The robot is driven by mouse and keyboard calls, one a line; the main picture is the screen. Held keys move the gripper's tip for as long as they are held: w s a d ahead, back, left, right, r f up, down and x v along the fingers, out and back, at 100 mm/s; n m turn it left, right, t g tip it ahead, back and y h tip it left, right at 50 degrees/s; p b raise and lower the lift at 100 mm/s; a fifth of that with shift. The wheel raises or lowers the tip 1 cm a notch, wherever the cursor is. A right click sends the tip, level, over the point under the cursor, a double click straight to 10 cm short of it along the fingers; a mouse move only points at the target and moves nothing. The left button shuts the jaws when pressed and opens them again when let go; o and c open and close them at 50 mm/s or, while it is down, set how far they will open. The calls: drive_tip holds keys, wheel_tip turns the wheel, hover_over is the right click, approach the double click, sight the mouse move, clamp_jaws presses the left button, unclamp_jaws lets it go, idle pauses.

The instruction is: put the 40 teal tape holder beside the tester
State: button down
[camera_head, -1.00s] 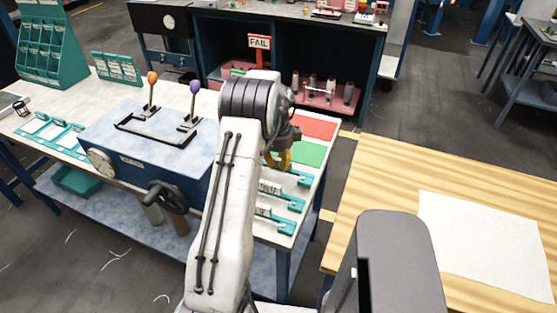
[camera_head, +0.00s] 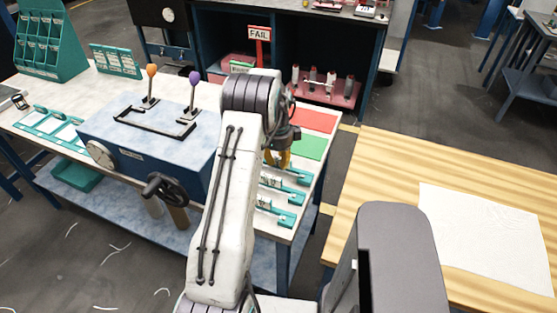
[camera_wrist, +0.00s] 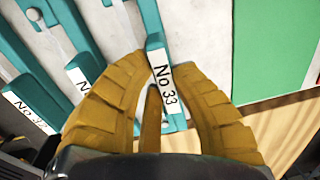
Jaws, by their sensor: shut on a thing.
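My gripper (camera_wrist: 158,62) has its yellow fingers closed around a teal holder (camera_wrist: 154,22) whose white label reads "No 33". In the head view my gripper (camera_head: 283,159) is low over the table's right part, partly hidden by my arm. I cannot tell whether the held holder touches the table. More teal holders lie beside it in a row, one of them at the front (camera_head: 275,217). I cannot read a 40 on any label. The blue box with two levers and a handwheel, likely the tester (camera_head: 150,135), stands left of my arm.
A red patch (camera_head: 317,121) and a green patch (camera_head: 311,147) mark the table's right end. A teal rack (camera_head: 48,45) and teal frame (camera_head: 50,124) are on the left. A wooden table (camera_head: 380,165) with a white sheet (camera_head: 485,235) stands on the right.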

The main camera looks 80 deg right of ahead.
sight(278, 168)
drive_tip(key=shift+f, duration=0.2)
drive_tip(key=c, duration=1.1)
unclamp_jaws()
drive_tip(key=r, duration=1.2)
drive_tip(key=shift+a, duration=0.4)
